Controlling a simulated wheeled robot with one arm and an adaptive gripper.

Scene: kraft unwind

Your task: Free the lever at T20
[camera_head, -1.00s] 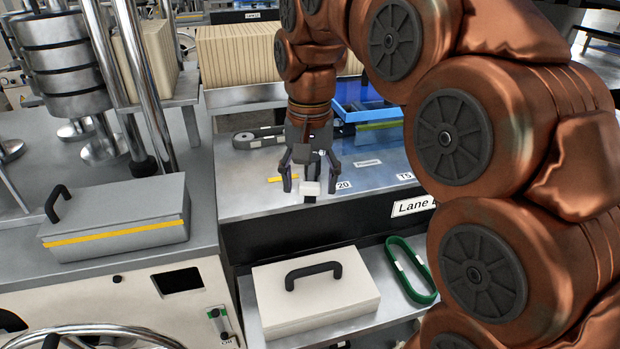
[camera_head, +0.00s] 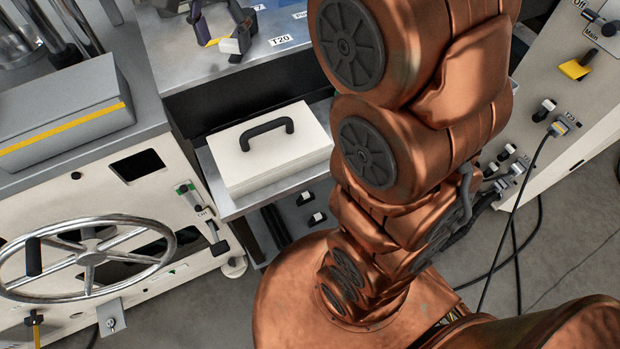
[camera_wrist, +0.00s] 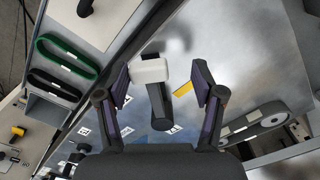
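The lever at T20 shows in the wrist view as a stubby black handle (camera_wrist: 160,108) standing on the metal deck. A white block (camera_wrist: 150,70) sits at its far end; I cannot tell how the two join. My gripper (camera_wrist: 161,76) is open, with one finger on each side of the white block. The block lies nearer the left finger; contact is unclear. In the head view my gripper (camera_head: 222,34) is at the top edge, with the white block (camera_head: 229,46) beside the T20 label (camera_head: 281,41). My arm hides part of the deck.
A cream box with a black handle (camera_head: 270,150) sits on the shelf below the deck. A grey lidded box (camera_head: 65,110) and a handwheel (camera_head: 90,258) are at left. Green (camera_wrist: 65,56) and black (camera_wrist: 54,84) loops and a yellow strip (camera_wrist: 183,88) show in the wrist view.

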